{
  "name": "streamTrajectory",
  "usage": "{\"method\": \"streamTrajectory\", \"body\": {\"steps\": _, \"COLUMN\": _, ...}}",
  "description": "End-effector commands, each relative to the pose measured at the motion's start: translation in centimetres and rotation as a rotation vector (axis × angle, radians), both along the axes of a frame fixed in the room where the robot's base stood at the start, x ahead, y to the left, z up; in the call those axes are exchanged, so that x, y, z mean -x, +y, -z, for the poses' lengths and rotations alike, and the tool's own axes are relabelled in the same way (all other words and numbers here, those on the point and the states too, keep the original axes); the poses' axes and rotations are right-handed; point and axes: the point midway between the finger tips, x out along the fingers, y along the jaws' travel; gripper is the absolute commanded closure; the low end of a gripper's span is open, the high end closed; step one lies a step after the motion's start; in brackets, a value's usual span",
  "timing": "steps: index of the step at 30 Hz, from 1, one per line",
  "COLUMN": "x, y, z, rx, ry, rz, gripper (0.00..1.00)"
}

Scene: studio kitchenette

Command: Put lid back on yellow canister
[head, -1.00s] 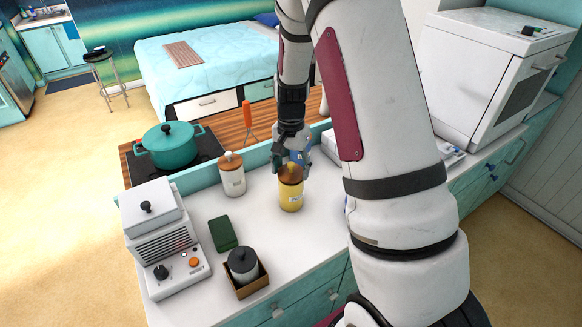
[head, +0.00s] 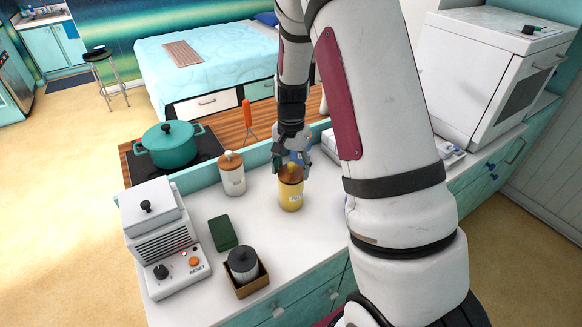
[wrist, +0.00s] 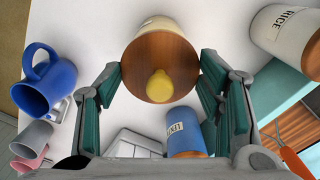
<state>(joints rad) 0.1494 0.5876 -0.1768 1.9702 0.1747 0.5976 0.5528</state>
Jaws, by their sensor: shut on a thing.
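The yellow canister (head: 291,198) stands upright on the white counter. Its round wooden lid (head: 291,173) is at the canister's mouth and looks level; I see no gap under it, but cannot tell if it is fully seated. My gripper (head: 292,164) points down from above, with its fingers on either side of the lid. The lid hides the canister's opening.
A white canister with wooden lid (head: 231,174) stands to the left, marked RICE in the wrist view (wrist: 285,30). A blue canister (wrist: 186,132) is close by. A blue mug (wrist: 45,78) stands nearby. A green block (head: 223,233) and boxed jar (head: 243,264) sit front left.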

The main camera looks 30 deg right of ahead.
Motion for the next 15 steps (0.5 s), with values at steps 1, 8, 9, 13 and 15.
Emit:
{"method": "streamTrajectory", "body": {"steps": 1, "x": 0.00, "y": 0.00, "z": -0.01, "rx": 0.000, "ry": 0.000, "rz": 0.000, "gripper": 0.65}}
{"method": "streamTrajectory", "body": {"steps": 8, "x": -0.01, "y": 0.01, "z": 0.03, "rx": 0.000, "ry": 0.000, "rz": 0.000, "gripper": 0.65}}
{"method": "streamTrajectory", "body": {"steps": 9, "x": -0.01, "y": 0.01, "z": 0.03, "rx": 0.000, "ry": 0.000, "rz": 0.000, "gripper": 0.65}}
{"method": "streamTrajectory", "body": {"steps": 13, "x": -0.01, "y": 0.01, "z": 0.03, "rx": 0.000, "ry": 0.000, "rz": 0.000, "gripper": 0.32}}
{"method": "streamTrajectory", "body": {"steps": 15, "x": -0.01, "y": 0.01, "z": 0.03, "rx": 0.000, "ry": 0.000, "rz": 0.000, "gripper": 0.16}}
